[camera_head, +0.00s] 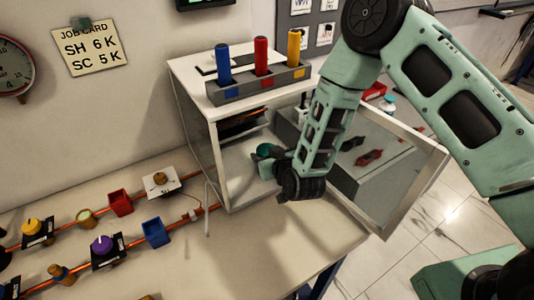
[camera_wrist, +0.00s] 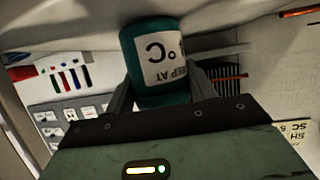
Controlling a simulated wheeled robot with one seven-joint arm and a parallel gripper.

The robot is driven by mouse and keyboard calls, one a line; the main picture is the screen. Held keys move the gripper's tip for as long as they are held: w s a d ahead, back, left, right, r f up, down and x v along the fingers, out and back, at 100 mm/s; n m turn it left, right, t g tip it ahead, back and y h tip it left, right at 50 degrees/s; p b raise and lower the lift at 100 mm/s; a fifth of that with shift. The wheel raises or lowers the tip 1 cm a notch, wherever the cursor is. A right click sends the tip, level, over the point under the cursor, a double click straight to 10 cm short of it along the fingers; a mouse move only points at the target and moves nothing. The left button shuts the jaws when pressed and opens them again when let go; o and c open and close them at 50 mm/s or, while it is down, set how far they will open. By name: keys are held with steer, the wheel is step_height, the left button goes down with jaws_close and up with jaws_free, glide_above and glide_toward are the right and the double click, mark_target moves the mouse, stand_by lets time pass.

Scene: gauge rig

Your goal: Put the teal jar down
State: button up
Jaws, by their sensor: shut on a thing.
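The teal jar (camera_head: 265,150) is inside the white open-fronted cabinet (camera_head: 185,85), and my arm reaches in from the right. My gripper (camera_head: 270,168) is shut on the jar and partly hides it. In the wrist view, the teal jar (camera_wrist: 134,50) stands between the two fingers of my gripper (camera_wrist: 160,88), its white label printed "KEEP AT" and "°C" and appearing upside down. I cannot tell whether the jar's base touches the cabinet floor (camera_head: 240,180).
The cabinet's glass door (camera_head: 428,170) is swung open at right, close to my arm. A grey rack (camera_head: 255,88) with blue, red and yellow cylinders stands on top. On the bench at left are a red bin (camera_head: 120,203), a blue bin (camera_head: 156,233) and knobs along copper pipes.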

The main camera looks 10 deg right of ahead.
steer(key=shift+f, duration=0.15)
steer(key=o, duration=1.1)
steer(key=shift+o, duration=0.2)
